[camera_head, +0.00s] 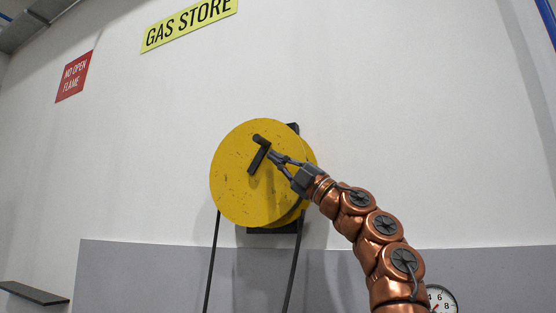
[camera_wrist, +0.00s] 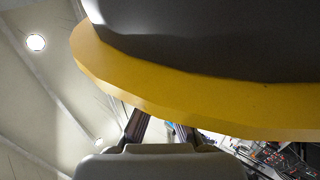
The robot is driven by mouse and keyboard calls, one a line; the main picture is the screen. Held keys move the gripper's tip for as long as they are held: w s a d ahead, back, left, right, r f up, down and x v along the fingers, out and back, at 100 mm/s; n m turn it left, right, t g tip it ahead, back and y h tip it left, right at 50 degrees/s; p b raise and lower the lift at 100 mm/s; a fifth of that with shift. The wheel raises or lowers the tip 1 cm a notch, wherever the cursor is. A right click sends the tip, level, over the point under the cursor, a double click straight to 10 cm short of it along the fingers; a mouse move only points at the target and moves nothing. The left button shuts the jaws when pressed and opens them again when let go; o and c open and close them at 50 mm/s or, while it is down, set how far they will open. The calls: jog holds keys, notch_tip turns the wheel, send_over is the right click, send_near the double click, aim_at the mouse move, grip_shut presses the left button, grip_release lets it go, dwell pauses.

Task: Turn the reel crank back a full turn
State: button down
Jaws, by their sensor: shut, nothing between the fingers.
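The yellow reel (camera_head: 238,185) is a large round disc on the wall in the head view. Its dark crank (camera_head: 258,160) sits near the middle of the face, with an arm slanting down to the left and a short grip at its upper end. My gripper (camera_head: 272,156) is shut and empty just right of the crank, in front of the reel face. Whether it touches the crank I cannot tell. In the wrist view the reel's yellow edge (camera_wrist: 200,95) crosses above the fingers, which are partly hidden. A large dark grey shape fills the top there.
Two dark straps (camera_head: 212,262) hang below the reel. A small dark shelf (camera_head: 33,293) is at lower left and a round gauge (camera_head: 441,299) at lower right, partly behind my arm.

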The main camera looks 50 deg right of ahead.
aim_at(291, 168)
jog(key=c, duration=1)
grip_release()
jog(key=shift+f, duration=0.1)
jog(key=v, duration=0.4)
jog(key=shift+d, duration=0.15)
jog(key=shift+v, duration=3.9)
